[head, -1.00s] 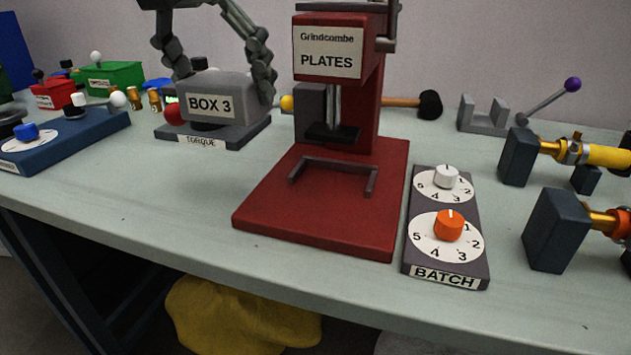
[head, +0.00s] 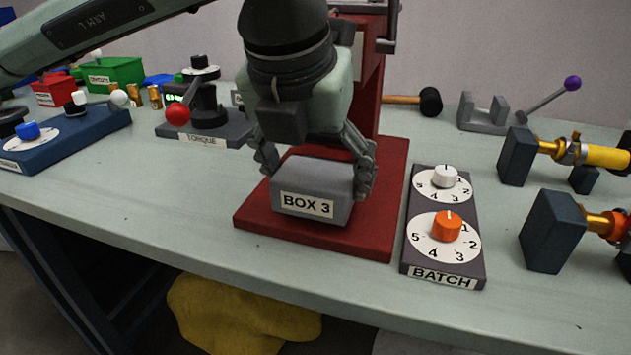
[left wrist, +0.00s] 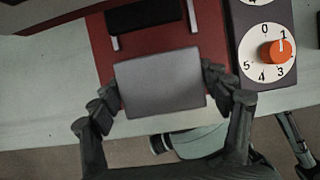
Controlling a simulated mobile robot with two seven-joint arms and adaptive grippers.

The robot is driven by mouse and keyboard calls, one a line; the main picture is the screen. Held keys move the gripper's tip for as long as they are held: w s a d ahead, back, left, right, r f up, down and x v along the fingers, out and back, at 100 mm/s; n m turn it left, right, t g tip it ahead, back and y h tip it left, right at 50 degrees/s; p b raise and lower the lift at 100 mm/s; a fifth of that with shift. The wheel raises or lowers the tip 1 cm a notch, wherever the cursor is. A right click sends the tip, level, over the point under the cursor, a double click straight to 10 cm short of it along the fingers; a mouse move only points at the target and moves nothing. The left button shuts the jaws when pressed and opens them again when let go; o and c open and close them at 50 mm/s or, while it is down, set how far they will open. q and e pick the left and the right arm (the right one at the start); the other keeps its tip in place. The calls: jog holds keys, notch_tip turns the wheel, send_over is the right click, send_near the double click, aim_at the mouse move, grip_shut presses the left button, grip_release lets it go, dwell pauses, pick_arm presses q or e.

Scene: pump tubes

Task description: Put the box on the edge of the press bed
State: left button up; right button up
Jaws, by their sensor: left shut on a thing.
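The grey box labelled BOX 3 (head: 310,188) is over the front part of the red press bed (head: 373,225). I cannot tell whether it touches the bed. My left gripper (head: 318,172) is shut on the box, with a finger at each side. In the left wrist view the box (left wrist: 160,82) lies between the fingers, over the bed's front edge (left wrist: 100,45). My arm hides most of the press column and the PLATES sign.
The BATCH dial panel (head: 445,225) stands close to the right of the press bed. The TORQUE stand (head: 205,125) is behind to the left. A mallet (head: 430,101) lies behind the press. The bench top (head: 150,200) left of the bed is clear.

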pick_arm(q)
jog(key=shift+f, duration=0.8)
pick_arm(e)
jog(key=shift+s+f, duration=0.2)
jog(key=shift+f, duration=0.4)
pick_arm(q)
jog(key=shift+f, duration=0.1)
jog(key=o, duration=1.1)
jog(key=shift+o, duration=0.9)
pick_arm(e)
jog(key=shift+s+r, duration=0.1)
jog(key=shift+r, duration=0.45)
jog(key=shift+d, duration=0.1)
